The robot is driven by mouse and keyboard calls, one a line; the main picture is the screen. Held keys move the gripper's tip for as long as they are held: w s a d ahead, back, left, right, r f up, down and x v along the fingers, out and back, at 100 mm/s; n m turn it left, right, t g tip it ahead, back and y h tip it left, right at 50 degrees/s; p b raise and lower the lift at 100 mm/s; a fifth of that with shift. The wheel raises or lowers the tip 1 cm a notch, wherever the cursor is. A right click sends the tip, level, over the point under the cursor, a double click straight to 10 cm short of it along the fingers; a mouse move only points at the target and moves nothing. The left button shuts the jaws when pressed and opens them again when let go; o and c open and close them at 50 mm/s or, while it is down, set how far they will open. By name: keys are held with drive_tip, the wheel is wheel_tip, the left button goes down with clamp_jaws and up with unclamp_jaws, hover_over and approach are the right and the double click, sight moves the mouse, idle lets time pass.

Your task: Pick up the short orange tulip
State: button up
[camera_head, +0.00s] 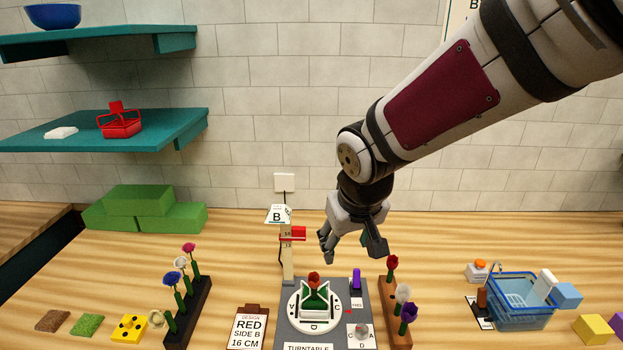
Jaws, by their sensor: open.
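My gripper (352,250) is open and empty, pointing down above the wooden table, behind the turntable. No flower in view is clearly an orange tulip. A red or orange-red bloom (313,279) stands in the green and white holder on the turntable (296,322), in front of and left of my gripper. The brown right rack (398,335) holds a red flower (392,263), a white one (403,292) and a purple one (408,313), in front of and right of my gripper.
A height post (288,262) with a red marker stands left of my gripper. A blue basin (520,312) is at the right, green blocks (143,214) at the back left. The back-right table is clear.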

sight(315, 272)
drive_tip(key=shift+y, duration=0.6)
drive_tip(key=w+a+f, duration=0.1)
drive_tip(key=f, duration=0.2)
drive_tip(key=w+a+f+b, duration=0.1)
drive_tip(key=a+f, duration=0.1)
drive_tip(key=f, duration=0.1)
drive_tip(key=w+a+f+b, duration=0.1)
drive_tip(key=a+f, duration=0.1)
drive_tip(key=f, duration=0.1)
drive_tip(key=shift+w+a+f, duration=0.15)
drive_tip(key=shift+w+f, duration=0.25)
drive_tip(key=b+x, duration=0.1)
drive_tip(key=x, duration=0.4)
drive_tip(key=shift+w, duration=0.2)
drive_tip(key=c, duration=0.8)
